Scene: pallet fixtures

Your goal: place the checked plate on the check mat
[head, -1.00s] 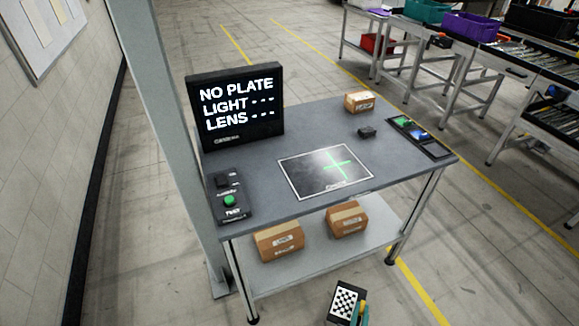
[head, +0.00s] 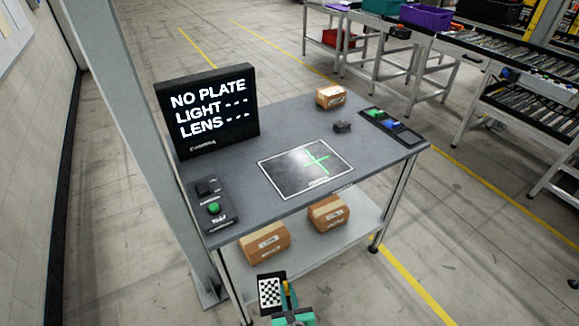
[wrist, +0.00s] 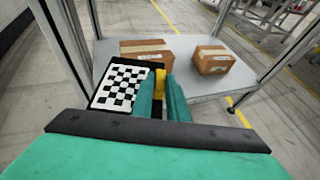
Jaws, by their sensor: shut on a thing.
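The checked plate (head: 270,293), a dark plate with a black-and-white checkerboard, shows at the bottom of the head view. It also shows at the left of the wrist view (wrist: 118,88). My gripper (head: 288,296) is shut on the plate's right side, at a yellow part (wrist: 159,80) between the fingers. The plate is held in front of the table, lower than its top. The check mat (head: 290,177) is a dark rectangle with a white border and a green lit cross, lying flat on the grey tabletop. Nothing is on it.
A black screen (head: 207,110) reading NO PLATE stands at the table's back left. A button box (head: 209,205) is at the front left. A small carton (head: 330,96), black block (head: 342,127) and dark tray (head: 392,127) are to the right. Two cartons sit on the lower shelf (head: 290,255).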

